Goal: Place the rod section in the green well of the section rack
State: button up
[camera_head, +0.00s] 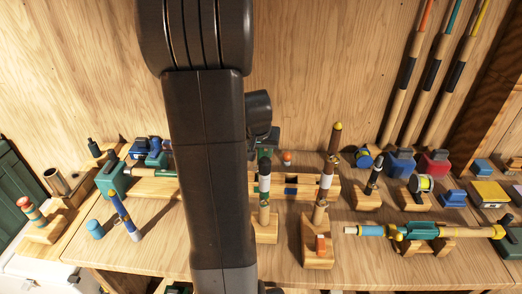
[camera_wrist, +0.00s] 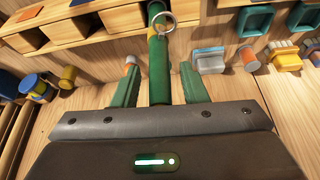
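In the wrist view, a green rod section (camera_wrist: 157,65) with a metal ring at its far end runs between the two green fingers of my gripper (camera_wrist: 160,80). Gaps show on both sides of the rod, so the fingers look apart from it. Its near end is hidden behind the gripper body. A wooden rack (camera_wrist: 98,12) with open wells lies at the upper left, close to the rod's far end; I cannot tell which well is green. In the head view the rack (camera_head: 318,186) is partly behind my arm, which hides my gripper.
Two upright rod pieces (camera_head: 265,190) (camera_head: 327,178) stand in wooden blocks right of my arm. A blue and yellow rod (camera_head: 378,231) lies on a cradle further right. A teal block (camera_head: 112,180) and a blue rod (camera_head: 124,212) are left. Reels and boxes line the back.

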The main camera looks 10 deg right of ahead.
jog(key=v, duration=1.2)
jog(key=shift+b, duration=0.35)
